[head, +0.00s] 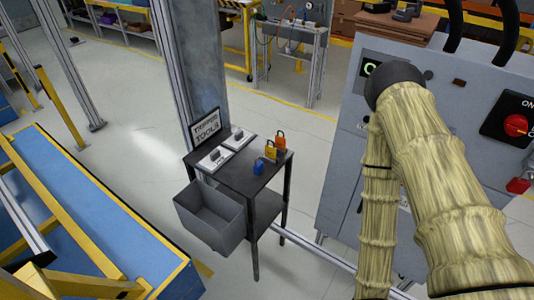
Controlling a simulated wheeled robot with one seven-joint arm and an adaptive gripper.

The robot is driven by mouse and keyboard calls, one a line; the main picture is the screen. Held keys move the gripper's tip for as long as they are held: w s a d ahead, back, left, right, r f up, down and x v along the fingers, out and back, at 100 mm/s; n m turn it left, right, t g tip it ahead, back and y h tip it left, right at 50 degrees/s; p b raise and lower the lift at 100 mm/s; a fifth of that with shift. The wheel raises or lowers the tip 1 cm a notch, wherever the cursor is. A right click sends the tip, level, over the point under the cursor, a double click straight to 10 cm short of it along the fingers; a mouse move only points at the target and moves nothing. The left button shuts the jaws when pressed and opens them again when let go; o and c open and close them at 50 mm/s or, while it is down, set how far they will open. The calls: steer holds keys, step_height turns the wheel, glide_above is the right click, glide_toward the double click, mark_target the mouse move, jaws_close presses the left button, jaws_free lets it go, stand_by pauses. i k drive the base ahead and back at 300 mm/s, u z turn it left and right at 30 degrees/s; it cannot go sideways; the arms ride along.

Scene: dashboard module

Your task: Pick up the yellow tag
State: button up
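A small yellow item (270,152) stands on the dark top of a small table (240,181), between an orange padlock-shaped item (281,141) and a blue one (258,167). It looks like a padlock or tag, too small to tell which. My arm, in a tan sleeve, fills the right side of the head view, bent with its dark joint uppermost. My gripper is not in view; the lower part of the arm runs out of the bottom of the picture.
Two white plates with dark pieces lie on the table beside a lettered sign (206,126). A grey bin (209,215) hangs at its front. A post (193,60) stands behind. A grey cabinet (345,150) with a red switch (515,125) stands right, partly behind my arm.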

mark_target(270, 152)
steer(key=z, duration=0.05)
steer(key=k, duration=0.9)
steer(key=u, duration=0.75)
steer(key=i, duration=1.75)
steer(key=z, duration=1.75)
